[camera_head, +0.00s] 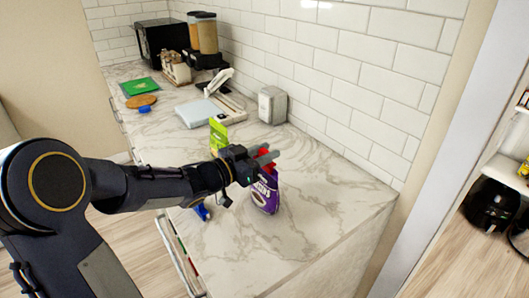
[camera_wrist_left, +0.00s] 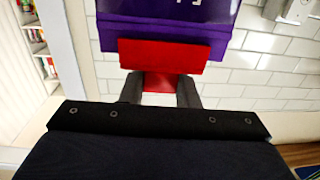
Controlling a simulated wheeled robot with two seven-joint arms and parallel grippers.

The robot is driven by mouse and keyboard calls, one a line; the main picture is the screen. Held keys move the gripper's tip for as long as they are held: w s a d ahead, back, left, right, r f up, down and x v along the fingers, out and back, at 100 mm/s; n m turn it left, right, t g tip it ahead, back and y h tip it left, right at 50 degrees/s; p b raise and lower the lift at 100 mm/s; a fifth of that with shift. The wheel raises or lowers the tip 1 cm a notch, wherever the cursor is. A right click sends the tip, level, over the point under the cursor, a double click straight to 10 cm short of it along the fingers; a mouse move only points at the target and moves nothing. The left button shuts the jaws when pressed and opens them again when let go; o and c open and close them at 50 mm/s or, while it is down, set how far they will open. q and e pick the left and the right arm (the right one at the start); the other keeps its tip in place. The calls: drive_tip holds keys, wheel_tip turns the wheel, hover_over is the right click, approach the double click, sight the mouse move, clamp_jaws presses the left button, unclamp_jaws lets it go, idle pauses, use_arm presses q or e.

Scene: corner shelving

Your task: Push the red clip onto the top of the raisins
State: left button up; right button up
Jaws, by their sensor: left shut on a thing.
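The raisins are a purple bag (camera_head: 265,192) standing upright on the marble counter. The bag also fills the top of the left wrist view (camera_wrist_left: 165,32). My left gripper (camera_head: 263,156) is at the top of the bag. It is shut on the red clip (camera_wrist_left: 163,56), whose handle sits between the two fingers. In the left wrist view the clip's wide edge meets or overlaps the bag's edge; I cannot tell how far it is on. In the head view the gripper partly hides the red clip (camera_head: 262,161). My right gripper is not in view.
A green bag (camera_head: 218,136) stands behind my left gripper. A blue clip (camera_head: 201,212) lies near the counter's front edge. A grey dispenser (camera_head: 272,104) and a white scale-like device (camera_head: 199,112) stand further back. The counter right of the raisins is clear up to the tiled wall.

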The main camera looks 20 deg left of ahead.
use_arm(q)
drive_tip(key=shift+f, duration=0.2)
drive_tip(key=o, duration=1)
drive_tip(key=v, duration=0.8)
drive_tip(key=shift+b, duration=0.3)
drive_tip(key=shift+w, duration=0.1)
